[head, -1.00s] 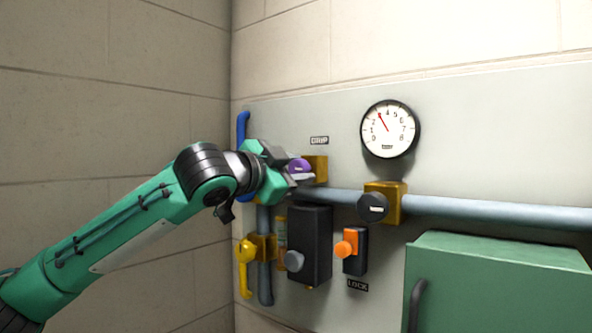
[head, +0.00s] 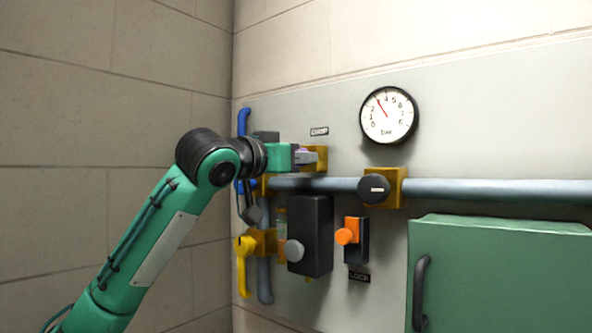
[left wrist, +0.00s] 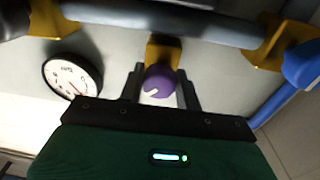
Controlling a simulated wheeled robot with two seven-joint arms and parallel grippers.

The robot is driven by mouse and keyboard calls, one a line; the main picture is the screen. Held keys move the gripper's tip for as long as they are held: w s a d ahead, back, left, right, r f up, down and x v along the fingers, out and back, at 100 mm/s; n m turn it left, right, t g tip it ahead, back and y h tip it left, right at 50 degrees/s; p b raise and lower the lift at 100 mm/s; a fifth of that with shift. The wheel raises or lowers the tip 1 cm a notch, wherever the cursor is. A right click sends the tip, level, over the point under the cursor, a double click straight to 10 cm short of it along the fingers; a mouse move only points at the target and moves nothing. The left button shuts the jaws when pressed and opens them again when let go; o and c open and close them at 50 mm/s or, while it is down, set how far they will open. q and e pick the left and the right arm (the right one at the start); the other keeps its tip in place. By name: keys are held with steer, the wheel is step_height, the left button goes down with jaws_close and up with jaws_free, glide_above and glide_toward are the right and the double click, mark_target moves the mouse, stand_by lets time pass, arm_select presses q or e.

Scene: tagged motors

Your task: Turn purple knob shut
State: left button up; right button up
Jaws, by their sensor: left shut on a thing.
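The purple knob (left wrist: 159,82) sits on a brass block (left wrist: 163,50) and shows between my gripper's fingers in the left wrist view. Its white mark slants toward the lower left there. My left gripper (left wrist: 160,88) has one finger on each side of the knob and is shut on it. In the head view my left gripper (head: 304,157) reaches the brass block (head: 320,157) under the small label and hides most of the knob. My right gripper is not in view.
A round gauge (head: 388,115) hangs to the right, its red needle near 3. A black knob (head: 374,189), an orange switch (head: 348,233), a black box (head: 316,235), a yellow handle (head: 242,260) and a green cabinet (head: 500,275) surround the pipe (head: 480,212).

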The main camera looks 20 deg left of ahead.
arm_select(q)
steer(key=n+b, duration=0.3)
steer(key=n, duration=0.2)
steer(key=shift+d+f+n, duration=0.1)
steer(key=shift+n, duration=0.3)
steer(key=shift+r+n+y+b, duration=0.2)
steer(key=shift+n+y+b, duration=0.2)
steer(key=shift+n+b, duration=1.2)
steer(key=shift+n+p, duration=0.35)
steer(key=shift+n, duration=0.25)
steer(key=shift+r, duration=0.1)
steer(key=o, duration=1)
steer(key=shift+c, duration=0.2)
